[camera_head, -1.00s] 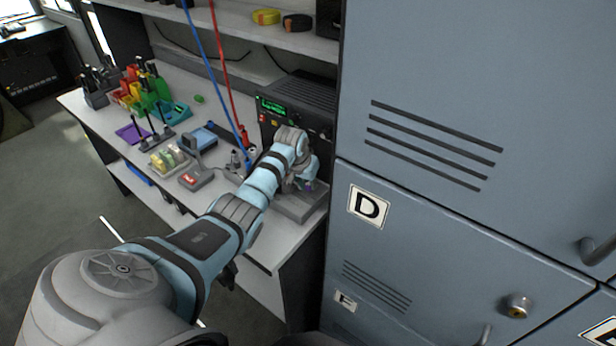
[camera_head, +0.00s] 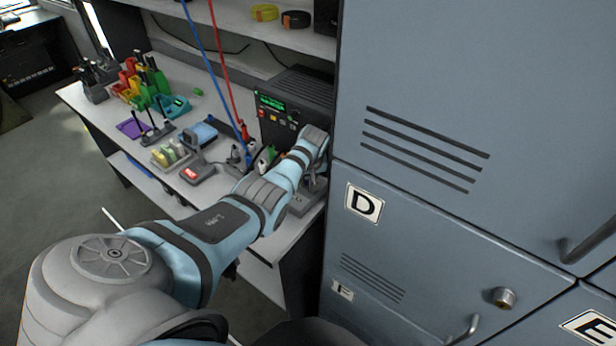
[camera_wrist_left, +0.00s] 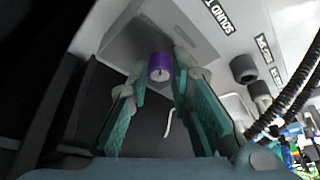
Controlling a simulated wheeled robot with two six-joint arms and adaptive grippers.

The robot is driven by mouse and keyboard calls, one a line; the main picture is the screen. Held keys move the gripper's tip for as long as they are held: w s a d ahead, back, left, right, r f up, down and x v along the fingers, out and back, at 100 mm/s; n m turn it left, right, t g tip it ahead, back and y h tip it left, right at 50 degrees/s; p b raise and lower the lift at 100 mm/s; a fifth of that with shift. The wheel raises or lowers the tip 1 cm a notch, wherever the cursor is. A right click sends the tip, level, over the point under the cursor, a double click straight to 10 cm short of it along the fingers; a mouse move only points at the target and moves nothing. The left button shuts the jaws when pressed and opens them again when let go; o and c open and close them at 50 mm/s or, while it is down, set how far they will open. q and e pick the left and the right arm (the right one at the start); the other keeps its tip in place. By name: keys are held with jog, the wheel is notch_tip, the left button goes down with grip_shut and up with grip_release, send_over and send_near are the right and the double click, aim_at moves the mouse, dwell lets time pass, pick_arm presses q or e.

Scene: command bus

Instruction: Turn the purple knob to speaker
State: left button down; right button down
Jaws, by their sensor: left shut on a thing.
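The purple knob (camera_wrist_left: 159,67) shows in the left wrist view, with a pale pointer mark on its face. It sits on a grey box (camera_wrist_left: 190,32). My left gripper (camera_wrist_left: 158,76) has its teal fingers on both sides of the knob and is shut on it. In the head view my arm hides the knob and most of the gripper. My right gripper is not in view.
A black radio (camera_head: 272,104) with a green display stands behind my left wrist. Blue lockers (camera_head: 420,110) rise close to the right. Blue and red cords (camera_head: 221,70) hang over the bench. Trays and tools (camera_head: 145,85) fill its left side.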

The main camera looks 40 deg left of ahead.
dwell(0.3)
pick_arm(q)
jog(key=c, duration=1.5)
grip_release()
jog(key=shift+o, duration=0.2)
jog(key=shift+r, duration=0.3)
jog(key=v, duration=1.1)
jog(key=shift+d, duration=0.2)
jog(key=shift+s+d+r, duration=0.1)
